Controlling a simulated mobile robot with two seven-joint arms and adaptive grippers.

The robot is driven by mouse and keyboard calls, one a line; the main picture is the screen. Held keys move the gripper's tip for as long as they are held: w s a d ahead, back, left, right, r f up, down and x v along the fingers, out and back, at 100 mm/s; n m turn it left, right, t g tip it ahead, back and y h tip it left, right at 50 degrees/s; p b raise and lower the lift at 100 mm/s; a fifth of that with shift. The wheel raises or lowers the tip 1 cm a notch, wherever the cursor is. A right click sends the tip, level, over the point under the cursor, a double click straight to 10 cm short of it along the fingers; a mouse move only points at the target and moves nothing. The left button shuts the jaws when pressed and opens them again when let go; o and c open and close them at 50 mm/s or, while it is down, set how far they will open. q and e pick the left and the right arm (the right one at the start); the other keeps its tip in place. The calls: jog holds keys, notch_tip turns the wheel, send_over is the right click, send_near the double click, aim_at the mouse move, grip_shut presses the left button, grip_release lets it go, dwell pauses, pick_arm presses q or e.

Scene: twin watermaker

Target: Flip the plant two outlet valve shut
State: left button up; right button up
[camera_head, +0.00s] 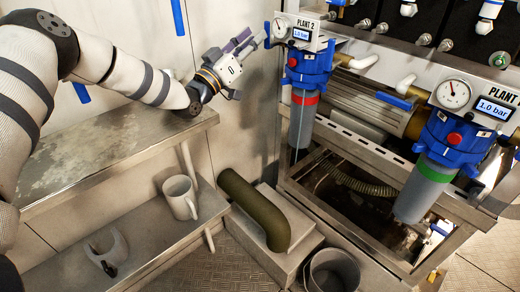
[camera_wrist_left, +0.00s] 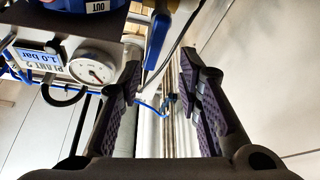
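The plant two unit (camera_head: 308,62) is a blue housing with a red band, a round gauge and a 1.0 bar display at upper middle in the head view. My left gripper (camera_head: 250,44) is just left of its gauge. In the left wrist view the unit's panel (camera_wrist_left: 60,62) is at upper left. A blue valve lever (camera_wrist_left: 158,32) stands out beside the OUT label. My left gripper (camera_wrist_left: 160,88) is open and empty there, with the lever's end close to the left finger; I cannot tell whether they touch. My right gripper is out of view.
The plant one unit (camera_head: 455,135), with a green band, stands at right with a blue lever (camera_head: 394,101). A steel shelf (camera_head: 100,160) lies below my left arm. A mug (camera_head: 180,197), a green bent pipe (camera_head: 255,208) and a bucket (camera_head: 333,270) are lower down.

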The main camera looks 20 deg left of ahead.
pick_arm(q)
jog(key=v, duration=0.7)
jog(key=s+d+f+g, duration=0.2)
jog(key=d+f+g, duration=0.1)
jog(key=f, duration=0.4)
jog(key=s+d+f+g+y, duration=0.1)
jog(key=s+d+f+g, duration=0.1)
jog(key=f, duration=0.6)
jog(key=s+d+f+n+g, duration=0.1)
jog(key=s+d+f+g, duration=0.2)
jog(key=d+f, duration=0.2)
jog(key=shift+d+f+g+b, duration=0.3)
jog(key=shift+d+f+b, duration=0.1)
jog(key=shift+f, duration=1.25)
jog(key=shift+s, duration=0.2)
jog(key=s+d+f+g+y, duration=0.15)
jog(key=s+f+g, duration=0.25)
jog(key=s+f, duration=0.45)
jog(key=s+d+f+g+y, duration=0.15)
jog(key=s+f+g, duration=0.3)
jog(key=s, duration=0.75)
jog(key=s+a+g+y, duration=0.2)
jog(key=s+g, duration=0.4)
jog(key=s, duration=1.4)
jog(key=shift+a+f+m, duration=0.4)
jog(key=shift+a+f, duration=0.05)
jog(key=shift+a, duration=0.25)
